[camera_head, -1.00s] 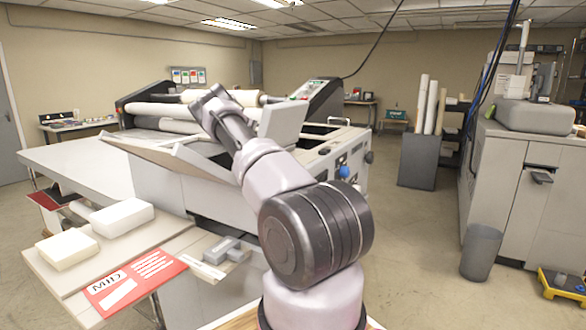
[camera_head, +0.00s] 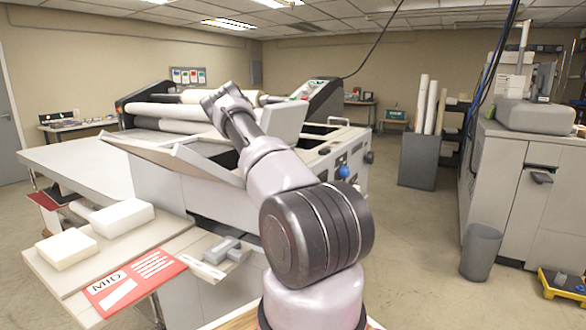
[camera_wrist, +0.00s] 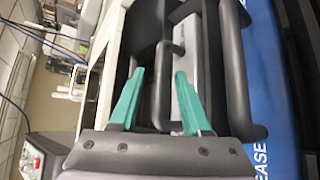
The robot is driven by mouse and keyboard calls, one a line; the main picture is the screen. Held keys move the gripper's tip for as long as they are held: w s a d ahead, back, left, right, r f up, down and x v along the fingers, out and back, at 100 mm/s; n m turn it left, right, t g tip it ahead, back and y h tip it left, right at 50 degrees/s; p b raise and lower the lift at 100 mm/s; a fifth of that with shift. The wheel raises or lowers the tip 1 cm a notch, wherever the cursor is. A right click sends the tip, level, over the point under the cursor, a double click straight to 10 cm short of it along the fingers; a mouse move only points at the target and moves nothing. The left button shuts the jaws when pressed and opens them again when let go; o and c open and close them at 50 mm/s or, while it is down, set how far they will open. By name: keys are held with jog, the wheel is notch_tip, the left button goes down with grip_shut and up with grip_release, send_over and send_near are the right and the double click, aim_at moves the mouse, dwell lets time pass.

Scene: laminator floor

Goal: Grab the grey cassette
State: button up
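My gripper (camera_head: 222,97) is raised over the open-topped laminator, and its fingers are hard to make out in the head view. In the wrist view, my gripper (camera_wrist: 160,72) has its two teal fingers apart, with a visible gap between them. A grey part with a bar-like handle (camera_wrist: 165,85) lies beyond and between the fingers, inside a dark recess. It may be the grey cassette, but I cannot tell for sure. No contact with the fingers is clear. A small grey block-like object (camera_head: 229,248) also lies on the side shelf.
The laminator (camera_head: 165,180) has a raised lid panel (camera_head: 165,155) and rollers (camera_head: 170,112) near my arm. A blue lettered surface (camera_wrist: 266,90) and a dark curved bar (camera_wrist: 231,70) lie right of the fingers. A red MID card (camera_head: 135,279) and white blocks (camera_head: 121,217) sit on the shelf.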

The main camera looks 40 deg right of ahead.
grip_shut()
dwell(1.2)
